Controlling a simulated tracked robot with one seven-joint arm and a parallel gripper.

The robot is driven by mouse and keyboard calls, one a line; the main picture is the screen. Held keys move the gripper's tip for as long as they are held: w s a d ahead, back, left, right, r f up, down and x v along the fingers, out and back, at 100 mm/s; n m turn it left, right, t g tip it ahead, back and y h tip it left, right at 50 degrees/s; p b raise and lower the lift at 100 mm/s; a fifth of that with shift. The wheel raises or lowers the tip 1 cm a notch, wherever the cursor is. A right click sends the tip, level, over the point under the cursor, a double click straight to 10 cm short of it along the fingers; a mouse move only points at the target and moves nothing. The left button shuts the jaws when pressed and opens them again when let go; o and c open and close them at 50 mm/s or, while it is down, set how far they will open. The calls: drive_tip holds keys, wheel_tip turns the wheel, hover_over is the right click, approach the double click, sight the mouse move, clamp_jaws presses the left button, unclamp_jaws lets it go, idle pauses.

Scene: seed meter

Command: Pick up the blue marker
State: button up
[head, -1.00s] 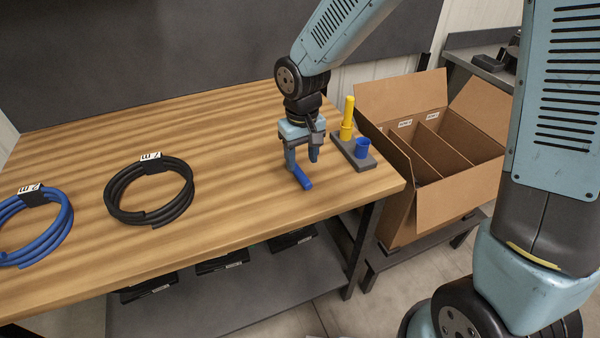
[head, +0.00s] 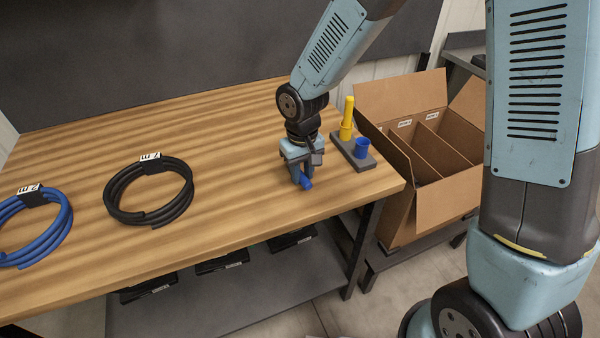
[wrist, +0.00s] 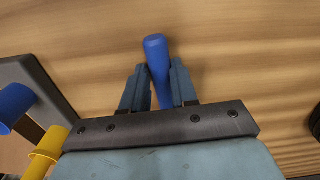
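The blue marker (head: 306,184) lies on the wooden bench top, near its front right part. My gripper (head: 301,177) is low over the bench with its fingers around the marker. In the wrist view the marker (wrist: 157,58) runs between the two fingers of my gripper (wrist: 159,70), and its end sticks out beyond the fingertips. The fingers look open, with a narrow gap on each side of the marker. The rest of the marker is hidden under my gripper.
A grey holder (head: 362,162) with a yellow marker (head: 347,118) and a blue cup (head: 362,147) stands just right of my gripper. A black cable coil (head: 150,190) and a blue one (head: 35,230) lie left. A divided cardboard box (head: 445,205) stands beyond the bench's right edge.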

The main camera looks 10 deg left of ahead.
sight(302, 174)
clamp_jaws()
drive_tip(key=shift+r, duration=0.55)
wheel_tip(302, 174, up, 2)
drive_tip(key=shift+s+r, duration=0.1)
drive_tip(key=shift+r, duration=0.15)
drive_tip(key=s+d+r, duration=0.6)
drive_tip(key=s+r, duration=0.3)
drive_tip(key=s, duration=0.3)
drive_tip(key=shift+d+r, duration=0.2)
drive_tip(key=shift+d, duration=0.1)
